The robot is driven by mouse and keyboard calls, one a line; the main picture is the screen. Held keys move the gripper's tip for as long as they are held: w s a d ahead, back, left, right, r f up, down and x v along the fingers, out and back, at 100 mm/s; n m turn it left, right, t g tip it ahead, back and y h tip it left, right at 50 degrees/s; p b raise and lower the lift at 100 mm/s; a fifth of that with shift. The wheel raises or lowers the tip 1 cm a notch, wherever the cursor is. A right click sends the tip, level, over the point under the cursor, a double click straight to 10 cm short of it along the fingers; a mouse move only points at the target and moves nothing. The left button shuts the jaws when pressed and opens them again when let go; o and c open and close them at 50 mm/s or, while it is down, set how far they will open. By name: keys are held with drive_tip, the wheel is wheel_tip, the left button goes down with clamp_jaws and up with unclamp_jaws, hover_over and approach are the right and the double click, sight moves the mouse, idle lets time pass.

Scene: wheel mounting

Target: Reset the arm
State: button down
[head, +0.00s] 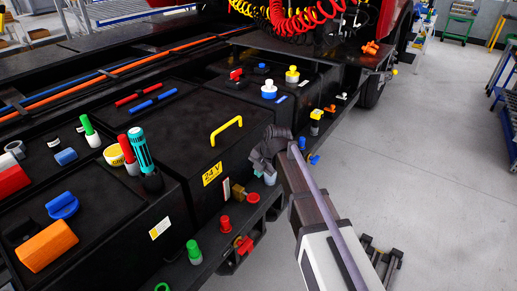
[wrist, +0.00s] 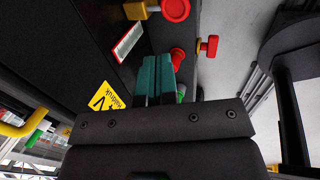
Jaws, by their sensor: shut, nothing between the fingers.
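My gripper (head: 267,168) is at the front right edge of the black battery box (head: 195,125), near its 24 V label. In the wrist view its two teal fingers (wrist: 155,78) are side by side and shut, with nothing held. Past the fingertips a red knob (wrist: 178,58) and a bit of green show, partly hidden. My arm comes in from the lower right of the head view.
A yellow handle (head: 226,130) stands up on the box. Red and green buttons (head: 194,252) line the lower ledge. A teal-handled tool (head: 140,150) and an orange block (head: 46,246) are at the left. Open grey floor (head: 430,150) lies to the right.

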drive_tip(key=s+d+r+m+g+h+p, duration=0.1)
drive_tip(key=s+d+m, duration=0.6)
drive_tip(key=s+m, duration=0.3)
drive_tip(key=s+d+r+m+g+h+p, duration=0.1)
drive_tip(key=s+d+m, duration=0.6)
drive_tip(key=m, duration=1.1)
drive_tip(key=s+h+p, duration=0.1)
drive_tip(key=s, duration=0.3)
drive_tip(key=shift+d+m, duration=0.15)
drive_tip(key=shift+m, duration=0.15)
